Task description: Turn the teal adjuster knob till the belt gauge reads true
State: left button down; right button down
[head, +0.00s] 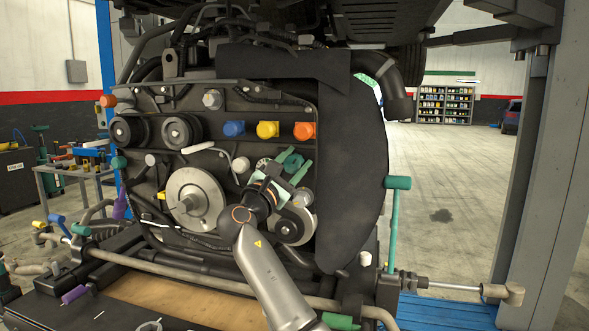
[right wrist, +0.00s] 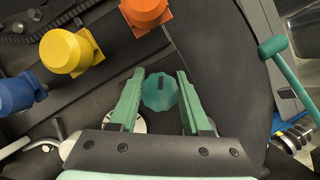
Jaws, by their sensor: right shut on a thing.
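The teal adjuster knob (right wrist: 158,92) is a faceted round knob with a dark mark on its face. It sits between the green fingers of my right gripper (right wrist: 160,76), which is shut on it. In the head view the knob (head: 291,161) shows at the engine front, just above my right wrist, with the right gripper's green fingers (head: 292,157) at its sides. I cannot make out a belt gauge or its reading in either view; my wrist hides part of the area. My left gripper is not in view.
Blue (head: 233,128), yellow (head: 267,129) and orange (head: 305,130) caps stand out in a row above the knob. A large metal pulley (head: 195,198) is to the left. A teal T-handle (head: 395,184) stands to the right. Open floor lies beyond it.

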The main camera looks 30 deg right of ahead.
jog(key=m+g, duration=0.1)
jog(key=m, duration=0.2)
jog(key=shift+g, duration=0.3)
jog(key=shift+f+m+g, duration=0.15)
jog(key=shift+m+g, duration=0.35)
jog(key=shift+m, duration=1.1)
jog(key=shift+y, duration=0.3)
jog(key=shift+c, duration=1.8)
grip_release()
jog(key=shift+d, duration=0.1)
jog(key=shift+s, duration=0.1)
jog(key=shift+s+a+f+b, duration=0.15)
jog(key=shift+a+b, duration=0.2)
jog(key=shift+a, duration=0.15)
jog(key=b+v, duration=0.2)
jog(key=v, duration=0.9)
jog(key=shift+a, duration=0.25)
